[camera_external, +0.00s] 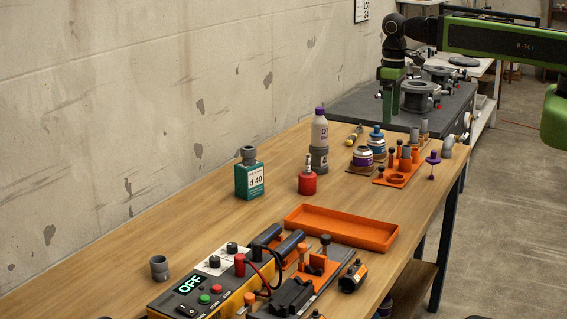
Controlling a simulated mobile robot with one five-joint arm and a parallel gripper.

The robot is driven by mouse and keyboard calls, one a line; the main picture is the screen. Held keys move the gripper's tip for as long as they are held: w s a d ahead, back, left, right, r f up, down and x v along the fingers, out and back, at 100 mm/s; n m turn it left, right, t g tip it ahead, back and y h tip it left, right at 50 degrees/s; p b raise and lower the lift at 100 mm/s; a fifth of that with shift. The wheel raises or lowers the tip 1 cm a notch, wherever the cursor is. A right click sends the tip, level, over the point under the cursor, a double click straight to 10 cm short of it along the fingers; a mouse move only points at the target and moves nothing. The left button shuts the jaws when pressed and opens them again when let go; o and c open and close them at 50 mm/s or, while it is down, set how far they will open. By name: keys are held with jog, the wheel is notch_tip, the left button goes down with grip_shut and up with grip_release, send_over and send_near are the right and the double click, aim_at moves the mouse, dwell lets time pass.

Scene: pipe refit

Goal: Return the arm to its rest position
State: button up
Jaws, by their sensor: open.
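My green arm (505,38) reaches in from the right edge at the upper right. Its black wrist (396,28) bends down to my gripper (391,112). The gripper points down in front of the dark grey bench top (352,102), with its fingers apart. I see nothing held between them. A dark grey flanged part (419,97) stands just right of the gripper. I cannot tell from this one view whether the fingers touch the bench.
A grey pipe piece (159,268) stands at left.

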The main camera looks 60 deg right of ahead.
jog(key=shift+s+m, duration=0.3)
jog(key=shift+s, duration=0.05)
notch_tip(320, 180, down, 7)
jog(key=b, duration=0.7)
dwell(0.4)
